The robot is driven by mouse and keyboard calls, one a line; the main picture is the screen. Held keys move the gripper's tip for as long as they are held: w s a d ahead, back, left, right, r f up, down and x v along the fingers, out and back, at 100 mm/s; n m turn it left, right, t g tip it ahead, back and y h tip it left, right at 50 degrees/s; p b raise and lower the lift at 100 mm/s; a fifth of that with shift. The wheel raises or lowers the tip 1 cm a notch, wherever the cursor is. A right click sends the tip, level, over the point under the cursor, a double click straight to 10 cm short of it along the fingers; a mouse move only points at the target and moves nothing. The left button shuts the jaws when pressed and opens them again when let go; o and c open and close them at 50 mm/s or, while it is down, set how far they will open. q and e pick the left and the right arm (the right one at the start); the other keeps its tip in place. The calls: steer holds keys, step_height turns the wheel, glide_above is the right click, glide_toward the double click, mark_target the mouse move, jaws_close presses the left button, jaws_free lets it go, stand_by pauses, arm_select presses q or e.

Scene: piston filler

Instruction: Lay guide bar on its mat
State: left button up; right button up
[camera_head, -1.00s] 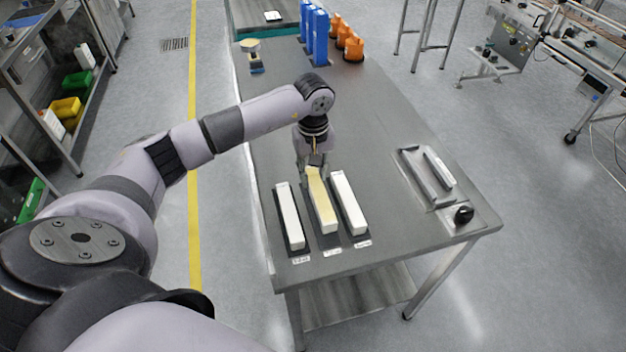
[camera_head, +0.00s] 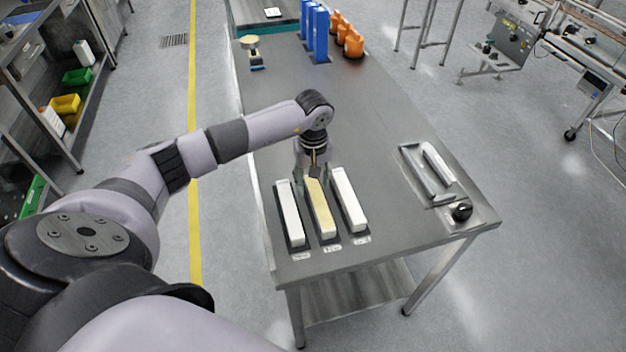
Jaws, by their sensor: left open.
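Three long bars lie side by side on dark mats near the table's front edge: a white left bar (camera_head: 289,213), a cream-yellow middle bar (camera_head: 321,210) and a white right bar (camera_head: 349,200). The middle bar lies along the middle mat (camera_head: 330,241), roughly in line with it. Which bar is called the guide bar cannot be read from the small labels. My left gripper (camera_head: 314,175) is open, pointing down at the far end of the middle bar, with its fingers apart around that end. Whether they touch it cannot be told. My right gripper is out of view.
A metal tray (camera_head: 411,172) holding another pale bar (camera_head: 438,162) lies at the right, with a black knob (camera_head: 461,211) near the corner. Blue blocks (camera_head: 319,36) and orange parts (camera_head: 354,44) stand at the back. The table between is clear.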

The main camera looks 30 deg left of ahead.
arm_select(q)
steer(key=shift+r, duration=0.25)
steer(key=shift+w+r, duration=0.1)
steer(key=shift+r, duration=0.2)
step_height(320, 180, up, 11)
steer(key=b, duration=0.3)
steer(key=shift+r, duration=0.15)
